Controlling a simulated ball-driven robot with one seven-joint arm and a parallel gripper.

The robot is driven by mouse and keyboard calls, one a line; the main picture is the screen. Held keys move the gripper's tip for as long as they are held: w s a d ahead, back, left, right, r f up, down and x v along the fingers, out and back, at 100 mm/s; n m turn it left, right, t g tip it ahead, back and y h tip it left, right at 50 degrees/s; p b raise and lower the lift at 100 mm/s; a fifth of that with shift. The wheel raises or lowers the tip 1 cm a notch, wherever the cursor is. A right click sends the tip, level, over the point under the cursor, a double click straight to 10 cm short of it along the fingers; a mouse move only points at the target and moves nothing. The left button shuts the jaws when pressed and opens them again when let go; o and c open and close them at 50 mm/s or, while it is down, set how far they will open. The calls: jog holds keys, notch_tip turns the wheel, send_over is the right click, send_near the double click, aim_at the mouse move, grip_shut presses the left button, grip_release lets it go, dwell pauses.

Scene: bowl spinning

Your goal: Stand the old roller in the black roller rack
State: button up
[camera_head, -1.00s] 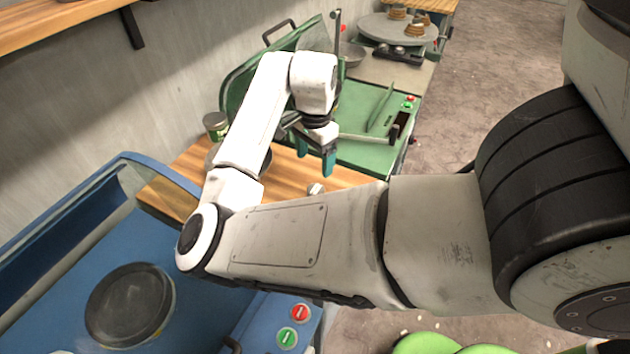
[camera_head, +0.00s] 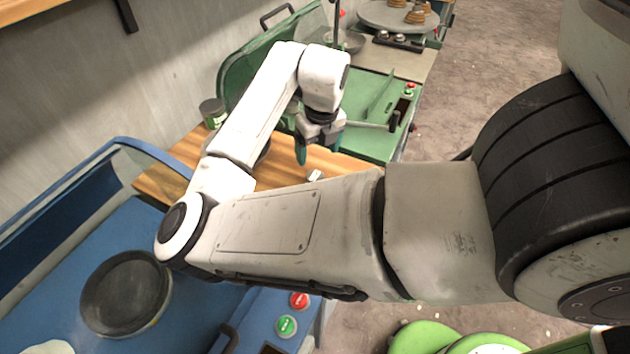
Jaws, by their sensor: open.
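My gripper (camera_head: 316,142) is open, with teal fingers pointing down over the wooden table (camera_head: 345,165). Nothing shows between the fingers. A small pale object (camera_head: 315,175) lies on the wooden table just below and in front of the gripper; it may be the end of the old roller, but my arm hides the area around it. A low black holder with round silver parts (camera_head: 399,41) sits on the grey bench at the back; I cannot tell whether it is the roller rack.
A green machine (camera_head: 372,125) with a black-handled lever stands behind the wooden table. A blue machine (camera_head: 60,270) with a dark round plate (camera_head: 125,292) is at the front left. A tin (camera_head: 212,112) stands by the wall. A round grey turntable (camera_head: 380,14) carries brown pieces.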

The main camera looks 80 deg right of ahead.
aim_at(315, 176)
jog(key=f, duration=0.3)
jog(key=f+p, duration=0.1)
jog(key=f, duration=0.2)
jog(key=f+p, duration=0.1)
jog(key=f, duration=0.3)
jog(key=shift+w+d+f, duration=0.1)
jog(key=shift+w+d, duration=0.25)
jog(key=shift+c, duration=0.4)
jog(key=c, duration=1.3)
grip_shut()
jog(key=shift+r, duration=0.2)
